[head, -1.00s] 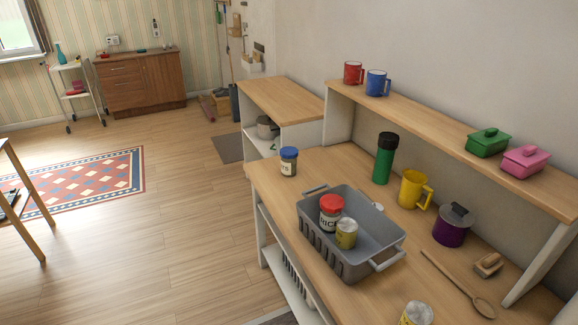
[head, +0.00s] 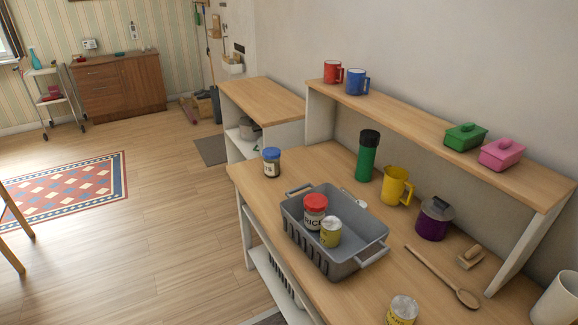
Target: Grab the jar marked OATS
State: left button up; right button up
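A jar with a blue lid (head: 271,162) stands upright at the far left corner of the wooden counter. Its pale label is turned partly away, and only its last letters show, possibly "TS". A jar with a red lid (head: 315,212) stands in the grey crate (head: 345,268); its label seems to read RICE. A yellow tin (head: 330,232) stands beside it in the crate. Another yellow container with a pale lid (head: 402,310) is cut off at the bottom edge, its label unclear. Neither of my grippers is in view.
A green flask (head: 367,156), yellow mug (head: 396,186), purple pot (head: 434,220), wooden spoon (head: 440,276) and brush (head: 471,257) stand or lie on the counter (head: 375,290). A raised shelf (head: 410,120) runs along the wall. The floor left of the counter is clear.

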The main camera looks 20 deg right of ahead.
aim_at(272, 167)
jog(key=i+j+z, duration=0.1)
jog(key=z, duration=0.25)
jog(key=i+j+z, duration=0.15)
jog(key=z, duration=0.2)
jog(key=i+j+z, duration=0.15)
jog(key=z, duration=0.2)
jog(key=i, duration=0.05)
